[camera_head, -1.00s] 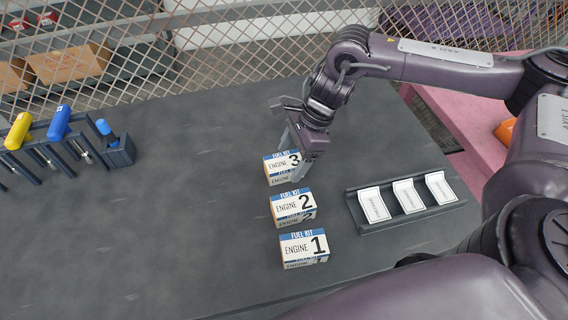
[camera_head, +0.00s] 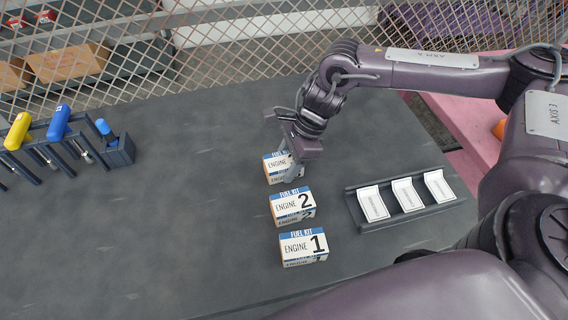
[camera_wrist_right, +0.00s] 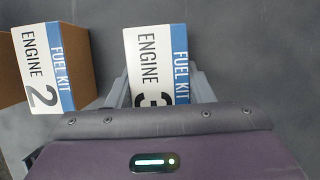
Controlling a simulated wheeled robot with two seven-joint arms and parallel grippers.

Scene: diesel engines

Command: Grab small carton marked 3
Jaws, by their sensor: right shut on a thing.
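The small carton marked 3 (camera_head: 274,167) is white with a blue "FUEL KIT" band and stands at the far end of a column of cartons on the dark table. My right gripper (camera_head: 291,165) is over it from above and shut on it. In the right wrist view the carton marked 3 (camera_wrist_right: 158,62) sits between the two fingers (camera_wrist_right: 160,88), and its number is partly hidden by the gripper body. In the head view its number is hidden by the gripper. The carton appears to rest on the table. My left gripper is not in view.
The carton marked 2 (camera_head: 291,205) stands just in front, and the carton marked 1 (camera_head: 303,246) in front of that. A dark tray (camera_head: 407,212) with three white cards lies to the right. A tool rack (camera_head: 118,152) stands at left. The table's left middle is clear.

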